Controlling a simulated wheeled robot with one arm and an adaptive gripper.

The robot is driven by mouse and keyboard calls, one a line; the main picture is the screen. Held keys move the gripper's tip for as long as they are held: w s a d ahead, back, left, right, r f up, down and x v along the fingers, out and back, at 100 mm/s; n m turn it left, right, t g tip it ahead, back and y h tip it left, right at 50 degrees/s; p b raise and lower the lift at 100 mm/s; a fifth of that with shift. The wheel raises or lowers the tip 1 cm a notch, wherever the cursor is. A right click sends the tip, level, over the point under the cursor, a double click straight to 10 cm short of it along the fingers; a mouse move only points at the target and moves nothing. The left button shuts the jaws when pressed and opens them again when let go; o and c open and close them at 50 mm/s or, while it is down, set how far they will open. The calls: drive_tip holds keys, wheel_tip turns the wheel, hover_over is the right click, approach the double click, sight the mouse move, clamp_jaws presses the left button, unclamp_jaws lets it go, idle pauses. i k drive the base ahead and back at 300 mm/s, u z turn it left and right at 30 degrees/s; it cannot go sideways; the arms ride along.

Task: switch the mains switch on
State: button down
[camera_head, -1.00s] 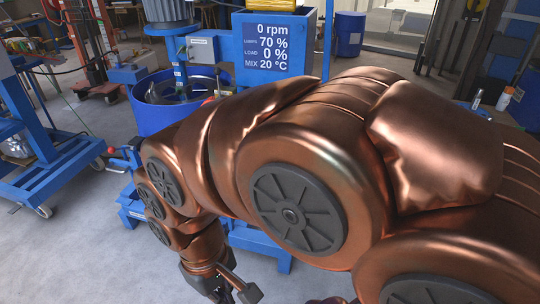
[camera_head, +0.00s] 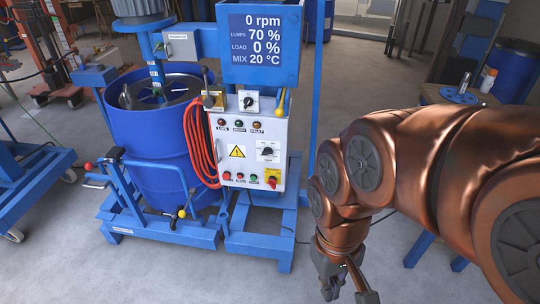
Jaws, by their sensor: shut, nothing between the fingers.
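The grey control cabinet (camera_head: 243,146) of the disperser mixer faces me in the centre. It carries a black rotary switch on a white plate (camera_head: 267,151) at its right side. A red handle on a yellow plate (camera_head: 272,180) is below that, and another dark rotary switch (camera_head: 248,102) is on top. The labels are too small to read, so I cannot tell which is the mains switch. The lamps along the upper row look dark. My gripper (camera_head: 349,291) is shut and empty, low to the right of the cabinet, apart from it and near the bottom edge of the picture.
A display (camera_head: 262,42) above the cabinet reads 0 rpm. A red hose (camera_head: 201,143) hangs on the cabinet's left, beside the blue mixing drum (camera_head: 160,135). A blue base frame (camera_head: 262,238) stands below. A table with bottles (camera_head: 488,80) is at right.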

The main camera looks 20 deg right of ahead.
sight(272, 183)
drive_tip(key=u, duration=0.55)
drive_tip(key=k, duration=0.65)
drive_tip(key=u, duration=0.95)
drive_tip(key=i, duration=1.2)
drive_tip(key=z, duration=0.75)
drive_tip(key=i, duration=0.25)
drive_tip(key=z, duration=0.35)
